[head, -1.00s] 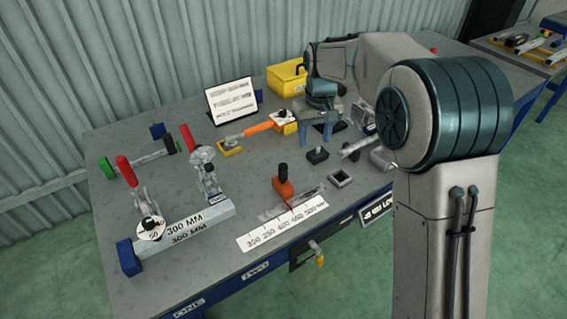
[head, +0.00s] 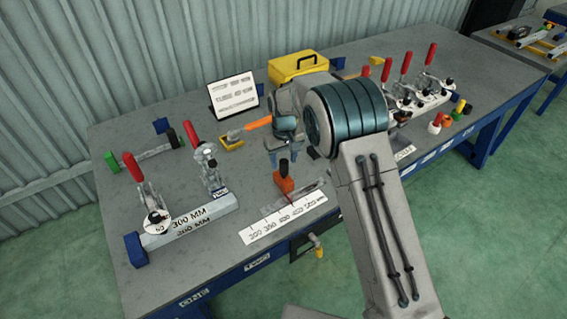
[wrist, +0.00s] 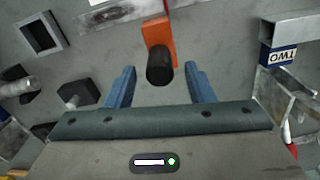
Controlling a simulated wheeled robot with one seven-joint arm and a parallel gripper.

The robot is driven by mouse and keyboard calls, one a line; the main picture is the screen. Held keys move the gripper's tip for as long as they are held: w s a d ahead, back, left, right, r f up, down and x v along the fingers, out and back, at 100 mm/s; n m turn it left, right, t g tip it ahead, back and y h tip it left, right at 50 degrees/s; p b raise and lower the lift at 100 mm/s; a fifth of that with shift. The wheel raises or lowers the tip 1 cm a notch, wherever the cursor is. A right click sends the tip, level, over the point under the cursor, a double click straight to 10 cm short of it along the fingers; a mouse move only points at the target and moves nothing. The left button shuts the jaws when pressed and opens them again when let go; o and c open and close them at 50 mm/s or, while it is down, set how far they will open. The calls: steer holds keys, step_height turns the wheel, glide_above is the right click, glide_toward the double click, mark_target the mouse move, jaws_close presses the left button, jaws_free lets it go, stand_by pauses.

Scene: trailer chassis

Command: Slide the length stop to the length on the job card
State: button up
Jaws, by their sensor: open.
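The length stop is an orange block (head: 285,184) with a black knob (head: 284,166), standing on a rail behind a white scale (head: 284,216) on the bench front. My gripper (head: 285,154) is open just above the knob in the head view. In the wrist view the knob (wrist: 159,66) lies between and a little beyond the blue fingers (wrist: 160,82), with the orange body (wrist: 158,32) behind it; I see no contact. The job card (head: 234,95) stands on a black stand at the back; its print is too small to read.
A square tube marked 300 MM (head: 188,222) lies at the left with red-handled clamps (head: 145,185) by it. A yellow box (head: 298,67) stands behind my arm. More red-handled clamps (head: 404,66) stand at the right.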

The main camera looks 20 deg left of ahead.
mark_target(287, 179)
steer(key=shift+f, duration=1.8)
jaws_close()
